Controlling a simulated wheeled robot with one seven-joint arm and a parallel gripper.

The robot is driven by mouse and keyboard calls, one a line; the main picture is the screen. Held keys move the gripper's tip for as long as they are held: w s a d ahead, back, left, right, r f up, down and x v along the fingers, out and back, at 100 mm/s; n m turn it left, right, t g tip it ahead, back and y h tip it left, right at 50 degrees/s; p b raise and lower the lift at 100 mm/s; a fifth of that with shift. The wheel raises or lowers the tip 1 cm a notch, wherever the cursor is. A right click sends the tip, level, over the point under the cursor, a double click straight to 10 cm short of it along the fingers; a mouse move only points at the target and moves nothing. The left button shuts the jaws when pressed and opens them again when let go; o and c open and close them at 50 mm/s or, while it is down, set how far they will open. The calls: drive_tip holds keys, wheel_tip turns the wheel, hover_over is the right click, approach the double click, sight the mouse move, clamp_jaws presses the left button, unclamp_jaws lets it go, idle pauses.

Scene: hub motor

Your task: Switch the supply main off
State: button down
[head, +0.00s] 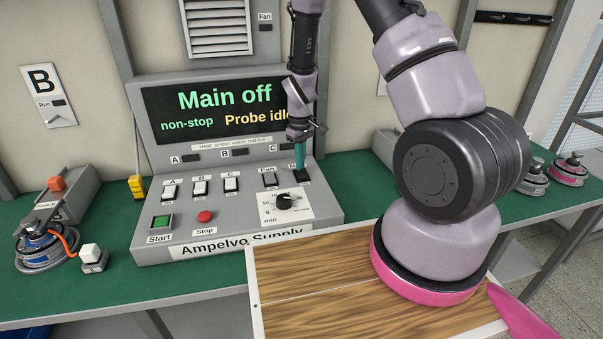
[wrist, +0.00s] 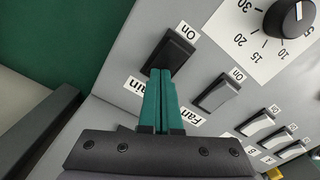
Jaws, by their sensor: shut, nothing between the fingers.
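The supply console (head: 140,252) stands on the green bench, labelled Ampelvo Supply. Its screen (head: 210,108) reads "Main off", "non-stop" and "Probe idle". The black main switch (head: 303,177) is at the panel's right end; it also shows in the wrist view (wrist: 172,50), with "On" at one end and a partly hidden "Main" label at the other. My gripper (head: 299,167) points down at this switch. Its teal fingers (wrist: 161,74) are together and empty, with tips at the end of the switch away from "On". I cannot tell whether they touch it.
A timer knob (head: 285,201), green Start button (head: 161,222) and red Stop button (head: 205,217) are nearer the front. A wooden board (head: 310,270) lies in front.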

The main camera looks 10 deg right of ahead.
wheel_tip(320, 180, up, 7)
idle(0.7)
drive_tip(key=shift+f, duration=0.1)
wheel_tip(320, 180, up, 11)
drive_tip(key=m+t, duration=0.1)
drive_tip(key=m, duration=0.1)
hover_over(305, 171)
drive_tip(key=s+d+r+m+t+y, duration=0.1)
drive_tip(key=s+r, duration=0.2)
drive_tip(key=r, duration=0.3)
drive_tip(key=s+d+r+m+t+y, duration=0.1)
drive_tip(key=s+r+m, duration=0.15)
drive_tip(key=r, duration=0.25)
drive_tip(key=s+d+r+m+t, duration=0.2)
drive_tip(key=s+r+m+t, duration=0.2)
drive_tip(key=s+r, duration=0.8)
drive_tip(key=s, duration=0.4)
drive_tip(key=shift+s+d+r+m, duration=0.2)
drive_tip(key=shift+s+d+m, duration=0.05)
drive_tip(key=shift+s+m, duration=0.1)
